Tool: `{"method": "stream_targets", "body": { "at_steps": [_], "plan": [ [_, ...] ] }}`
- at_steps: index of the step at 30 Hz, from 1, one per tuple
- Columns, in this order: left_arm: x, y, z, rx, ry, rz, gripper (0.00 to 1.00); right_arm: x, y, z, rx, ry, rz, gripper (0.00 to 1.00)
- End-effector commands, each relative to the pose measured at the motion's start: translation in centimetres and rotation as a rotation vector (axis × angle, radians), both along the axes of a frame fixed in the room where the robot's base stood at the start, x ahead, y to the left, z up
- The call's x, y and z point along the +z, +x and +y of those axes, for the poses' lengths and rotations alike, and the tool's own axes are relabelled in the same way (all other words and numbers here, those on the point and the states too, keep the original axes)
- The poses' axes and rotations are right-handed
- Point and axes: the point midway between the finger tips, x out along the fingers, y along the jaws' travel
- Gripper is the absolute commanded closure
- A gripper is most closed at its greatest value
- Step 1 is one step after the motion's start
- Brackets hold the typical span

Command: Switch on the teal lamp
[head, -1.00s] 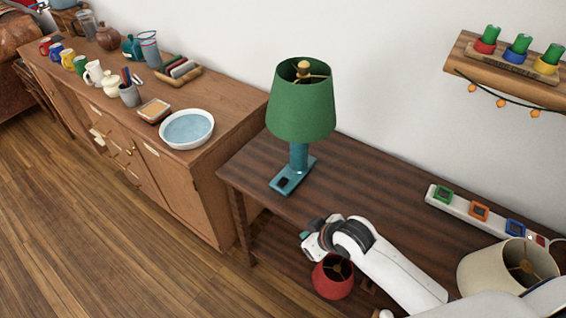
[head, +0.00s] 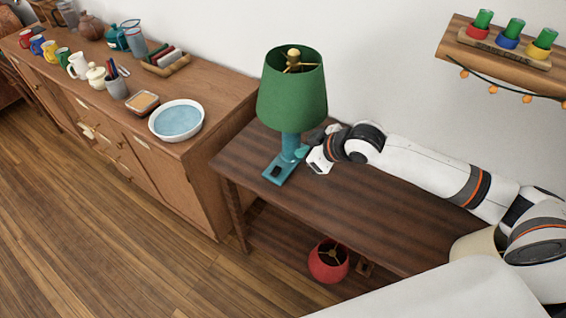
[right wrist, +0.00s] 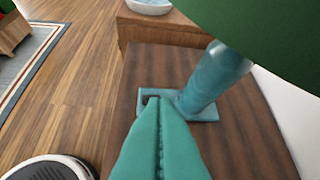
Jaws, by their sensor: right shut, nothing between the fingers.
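The teal lamp (head: 292,148) stands upright on the dark wooden table, with a green shade (head: 292,95) open at the top. Its flat teal base has a dark switch (head: 275,171) at the front; in the right wrist view the switch (right wrist: 150,99) shows just past my fingertips. No glow shows in the shade. My right gripper (head: 303,154) is close beside the lamp's stem, on its right. In the right wrist view its teal fingers (right wrist: 159,110) are together with nothing between them, pointing at the base. I cannot tell whether they touch it. My left gripper is out of view.
The table (head: 355,205) is bare in front of the lamp. A sideboard (head: 215,125) at left holds a bowl (head: 177,120) and mugs. A wall shelf (head: 500,45) with hanging bulbs is at upper right.

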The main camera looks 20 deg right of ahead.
Motion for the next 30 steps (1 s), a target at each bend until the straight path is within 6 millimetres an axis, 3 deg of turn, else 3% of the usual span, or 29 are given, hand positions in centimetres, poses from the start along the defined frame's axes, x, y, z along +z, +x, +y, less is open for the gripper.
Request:
{"method": "stream_targets", "body": {
  "at_steps": [8,19,24,30],
  "plan": [
    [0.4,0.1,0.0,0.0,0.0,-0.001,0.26,-1.8,1.7,1.1,0.0,0.004,0.001,1.0],
    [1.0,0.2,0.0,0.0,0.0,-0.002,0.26,-7.1,6.3,3.8,0.0,0.001,0.001,1.0],
    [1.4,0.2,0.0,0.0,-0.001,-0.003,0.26,-9.6,6.4,3.3,-0.001,-0.001,0.003,1.0],
    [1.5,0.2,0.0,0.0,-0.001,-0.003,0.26,-10.9,6.5,3.2,-0.001,0.001,0.0,1.0]
  ]
}}
